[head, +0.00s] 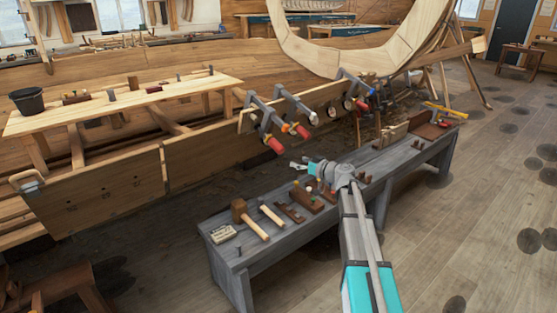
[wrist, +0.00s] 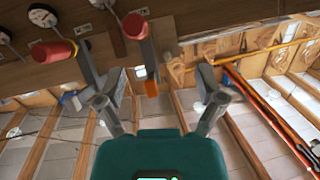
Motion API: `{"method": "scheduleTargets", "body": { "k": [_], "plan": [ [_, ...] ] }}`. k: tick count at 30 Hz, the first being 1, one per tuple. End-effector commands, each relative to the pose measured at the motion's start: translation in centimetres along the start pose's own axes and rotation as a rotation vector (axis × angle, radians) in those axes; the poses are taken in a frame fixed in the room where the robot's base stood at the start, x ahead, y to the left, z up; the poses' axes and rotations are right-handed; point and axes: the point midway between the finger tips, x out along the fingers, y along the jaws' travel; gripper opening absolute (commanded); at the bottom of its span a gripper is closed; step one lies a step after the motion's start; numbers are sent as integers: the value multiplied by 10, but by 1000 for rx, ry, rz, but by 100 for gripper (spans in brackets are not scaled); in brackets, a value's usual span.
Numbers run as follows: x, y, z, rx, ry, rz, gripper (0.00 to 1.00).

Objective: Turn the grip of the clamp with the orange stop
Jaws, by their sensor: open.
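The clamp with the orange stop (head: 286,127) hangs on the hull plank in the head view, with its red grip (head: 302,131) pointing down. In the wrist view its orange stop (wrist: 151,88) shows between and beyond my fingers, and its red grip (wrist: 135,25) is near the top edge. My gripper (head: 298,166) is open and empty, below the clamp and above the bench, apart from the grip. In the wrist view my gripper (wrist: 160,90) has its two fingers spread wide. A second clamp's red grip (wrist: 52,50) is to the left, near a blue stop (wrist: 68,97).
The left clamp's red grip (head: 275,145) hangs close by; another clamp (head: 355,90) is to the right. The grey bench (head: 222,252) below bears a mallet (head: 249,219), a hammer (head: 271,213) and several small tools. The wooden floor at right is largely free.

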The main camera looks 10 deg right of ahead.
Motion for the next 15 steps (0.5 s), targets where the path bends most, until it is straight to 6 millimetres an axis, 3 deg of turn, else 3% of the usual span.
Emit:
{"method": "scheduleTargets", "body": {
  "k": [1, 6, 15],
  "plan": [
    [2, 12, 7, -9, 24, 12, 87],
    [1, 30, 5, -35, 82, 44, 87],
    [0, 34, 2, -42, 97, 54, 87]
  ]
}}
